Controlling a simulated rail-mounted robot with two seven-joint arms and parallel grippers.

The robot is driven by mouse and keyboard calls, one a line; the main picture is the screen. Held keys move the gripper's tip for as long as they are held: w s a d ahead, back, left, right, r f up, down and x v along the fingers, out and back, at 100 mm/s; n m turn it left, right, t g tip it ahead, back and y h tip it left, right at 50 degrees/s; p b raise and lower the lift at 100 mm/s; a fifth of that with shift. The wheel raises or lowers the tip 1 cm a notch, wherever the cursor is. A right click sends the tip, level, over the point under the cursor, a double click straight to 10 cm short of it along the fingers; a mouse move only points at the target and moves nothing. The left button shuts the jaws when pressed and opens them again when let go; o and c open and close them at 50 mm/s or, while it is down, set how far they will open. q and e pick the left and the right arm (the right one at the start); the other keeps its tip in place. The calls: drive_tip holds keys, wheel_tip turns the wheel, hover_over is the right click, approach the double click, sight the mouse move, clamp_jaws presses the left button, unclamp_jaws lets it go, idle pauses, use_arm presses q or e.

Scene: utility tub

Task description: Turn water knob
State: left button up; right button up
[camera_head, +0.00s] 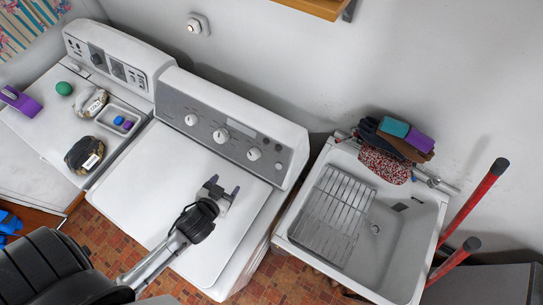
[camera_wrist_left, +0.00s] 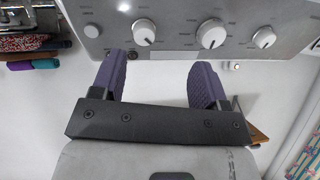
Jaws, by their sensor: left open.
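The utility tub (camera_head: 283,238) is a white sink against the wall at the right in the head view. A small grey round knob (camera_head: 433,182) shows at its back right edge, beside the cloths; its details are too small to tell. My left gripper (camera_head: 223,187) is over the white washer top, left of the tub and apart from it. Its two purple fingers also show in the left wrist view (camera_wrist_left: 158,72), spread apart with nothing between them. My right gripper is not in view.
The washer's control panel (camera_head: 230,133) has several knobs; it also shows in the left wrist view (camera_wrist_left: 175,22). A wire rack (camera_head: 332,210) lies in the tub. Cloths and sponges (camera_head: 395,130) sit on its back edge. Red-handled tools (camera_head: 478,198) stand at its right.

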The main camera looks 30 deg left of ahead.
sight(252, 157)
use_arm(q)
drive_tip(key=shift+n+t+h, duration=0.5)
drive_tip(key=shift+n+t, duration=0.3)
drive_tip(key=shift+t, duration=0.1)
drive_tip(key=x, duration=0.4)
drive_tip(key=d+r+x, duration=0.1)
drive_tip(key=x, duration=0.4)
drive_tip(key=w+r+p+x, duration=0.1)
drive_tip(key=x, duration=0.4)
drive_tip(key=shift+d, duration=0.1)
drive_tip(key=c, duration=0.9)
